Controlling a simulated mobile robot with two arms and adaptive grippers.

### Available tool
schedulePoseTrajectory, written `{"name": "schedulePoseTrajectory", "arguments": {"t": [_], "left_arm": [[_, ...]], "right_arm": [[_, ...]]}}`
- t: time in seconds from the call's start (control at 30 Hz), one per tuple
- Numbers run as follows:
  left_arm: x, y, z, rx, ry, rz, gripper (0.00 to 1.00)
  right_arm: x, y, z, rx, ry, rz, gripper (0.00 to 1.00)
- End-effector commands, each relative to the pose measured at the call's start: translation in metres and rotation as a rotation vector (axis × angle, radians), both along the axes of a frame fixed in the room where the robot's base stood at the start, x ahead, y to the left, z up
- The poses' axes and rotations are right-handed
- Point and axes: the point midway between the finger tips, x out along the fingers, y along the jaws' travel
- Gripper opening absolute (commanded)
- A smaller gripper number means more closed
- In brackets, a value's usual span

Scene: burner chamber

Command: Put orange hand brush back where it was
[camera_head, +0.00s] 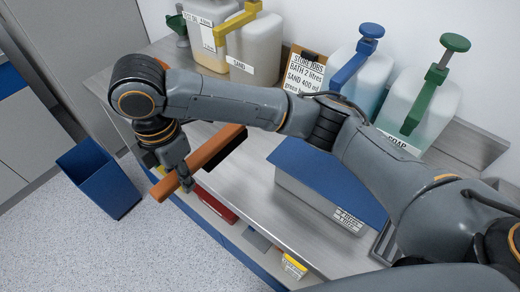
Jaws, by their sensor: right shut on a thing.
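The orange hand brush (211,151) is in the camera_head view, left of centre, lying slantwise across the front edge of the grey bench. Its handle end is at the lower left, and dark bristles show under its upper right end. My right gripper (184,178) is shut on the brush near the handle end. The fingertips are partly hidden, and I cannot tell whether the brush touches the bench. My left gripper is not in view.
A blue bin (98,178) stands on the speckled floor at left. A blue-lidded grey box (325,180) is on the bench. Labelled containers with pumps, such as the sand container (262,48), line the wall. A red item (215,203) and a yellow item (293,266) are along the bench front.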

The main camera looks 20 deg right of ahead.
Motion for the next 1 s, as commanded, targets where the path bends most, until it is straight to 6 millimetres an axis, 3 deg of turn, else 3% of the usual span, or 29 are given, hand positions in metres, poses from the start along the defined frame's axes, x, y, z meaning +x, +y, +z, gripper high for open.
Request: {"name": "schedulePoseTrajectory", "arguments": {"t": [0.17, 0.5, 0.7, 1.0], "left_arm": [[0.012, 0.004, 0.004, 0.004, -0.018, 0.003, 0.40], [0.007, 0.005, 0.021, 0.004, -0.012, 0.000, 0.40], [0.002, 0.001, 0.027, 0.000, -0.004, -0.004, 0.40], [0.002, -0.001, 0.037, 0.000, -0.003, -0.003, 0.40]], "right_arm": [[0.013, -0.014, -0.008, -0.001, 0.003, -0.005, 0.00], [0.070, -0.071, -0.048, -0.003, 0.005, -0.006, 0.00], [0.089, -0.089, -0.080, -0.002, 0.001, -0.003, 0.00], [0.100, -0.100, -0.104, -0.002, 0.003, -0.002, 0.00]]}}
